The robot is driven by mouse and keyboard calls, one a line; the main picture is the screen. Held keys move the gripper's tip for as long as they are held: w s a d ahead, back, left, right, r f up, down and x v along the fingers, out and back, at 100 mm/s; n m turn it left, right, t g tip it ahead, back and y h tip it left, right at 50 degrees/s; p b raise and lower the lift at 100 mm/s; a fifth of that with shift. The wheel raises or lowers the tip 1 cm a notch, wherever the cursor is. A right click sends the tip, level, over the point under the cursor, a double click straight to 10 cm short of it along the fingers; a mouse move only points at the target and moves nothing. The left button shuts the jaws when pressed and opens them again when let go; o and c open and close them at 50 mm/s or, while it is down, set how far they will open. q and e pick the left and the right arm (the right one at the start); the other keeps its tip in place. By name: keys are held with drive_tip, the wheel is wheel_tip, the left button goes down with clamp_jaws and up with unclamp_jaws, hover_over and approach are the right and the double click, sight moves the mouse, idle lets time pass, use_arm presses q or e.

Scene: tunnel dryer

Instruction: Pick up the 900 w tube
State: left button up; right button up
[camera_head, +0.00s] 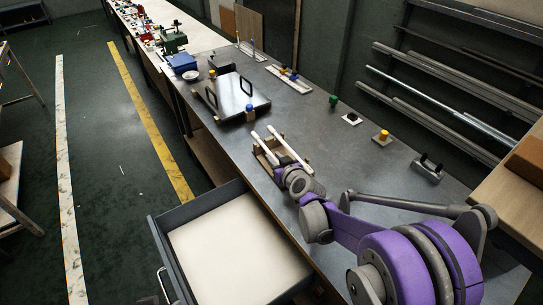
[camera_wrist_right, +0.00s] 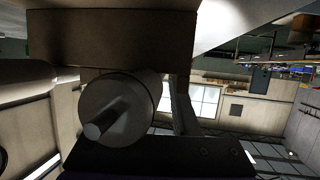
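Two white tubes lie side by side in a wooden rack (camera_head: 259,158) on the grey bench: a left tube (camera_head: 262,144) and a right tube (camera_head: 283,140). No wattage marking is readable. My right gripper (camera_head: 283,163) is low at the near part of the rack, by the tubes, and hides part of them. In the right wrist view one tube end (camera_wrist_right: 120,105) with a metal pin is very close, beside a dark gripper part and under a wooden rail (camera_wrist_right: 110,38). Another tube (camera_wrist_right: 25,82) shows at the left. Whether the fingers press on a tube is unclear. My left gripper is not in view.
An open drawer (camera_head: 172,250) with a pale bottom juts out from the bench front. A dark plate with handles (camera_head: 230,97) lies beyond the rack. Knobs on small plates, including a yellow one (camera_head: 383,135), and a handled block (camera_head: 428,168) stand to the right.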

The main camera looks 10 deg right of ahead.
clamp_jaws()
